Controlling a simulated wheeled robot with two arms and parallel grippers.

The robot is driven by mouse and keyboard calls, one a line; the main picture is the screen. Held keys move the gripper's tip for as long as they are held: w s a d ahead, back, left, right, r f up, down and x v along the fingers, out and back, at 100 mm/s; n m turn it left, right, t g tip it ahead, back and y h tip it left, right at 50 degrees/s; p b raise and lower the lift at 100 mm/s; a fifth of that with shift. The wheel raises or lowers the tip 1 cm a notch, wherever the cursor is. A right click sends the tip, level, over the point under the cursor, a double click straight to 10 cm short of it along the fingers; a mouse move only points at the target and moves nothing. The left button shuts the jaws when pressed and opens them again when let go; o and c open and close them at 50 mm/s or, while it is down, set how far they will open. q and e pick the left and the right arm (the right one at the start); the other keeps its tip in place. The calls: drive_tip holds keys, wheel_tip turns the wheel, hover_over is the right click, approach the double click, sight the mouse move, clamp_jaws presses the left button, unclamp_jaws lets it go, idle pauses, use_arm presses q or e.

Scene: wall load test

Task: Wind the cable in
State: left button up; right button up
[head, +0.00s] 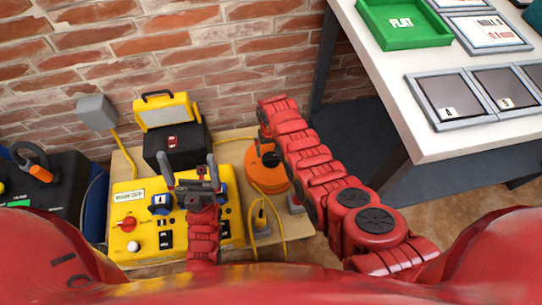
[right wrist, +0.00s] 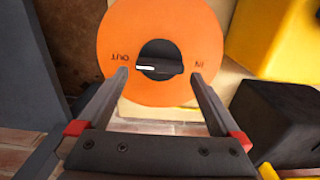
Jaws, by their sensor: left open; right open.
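The orange cable reel (head: 268,176) stands at the right of the low wooden bench in the head view. In the right wrist view its orange disc (right wrist: 160,25) fills the middle, with a dark knob (right wrist: 165,58) at its centre. OUT and IN appear upside down beside the knob, whose white mark is on the OUT side. My right gripper (right wrist: 160,74) is open in front of the disc, one finger toward each side of the knob. Yellow cable (head: 258,222) hangs below the reel. My left gripper (head: 188,163) is open and empty above the yellow control panel (head: 128,190).
A black box with a yellow-framed lid (head: 167,112) stands behind the panel. A grey wall box (head: 97,112) is at left. The white table (head: 395,75), with a green tray (head: 403,25), is at right. A black device (head: 65,185) stands at far left.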

sight(271, 156)
drive_tip(key=shift+f+b, duration=0.8)
drive_tip(key=shift+f, duration=0.85)
drive_tip(key=c, duration=1.1)
drive_tip(key=shift+o, duration=0.2)
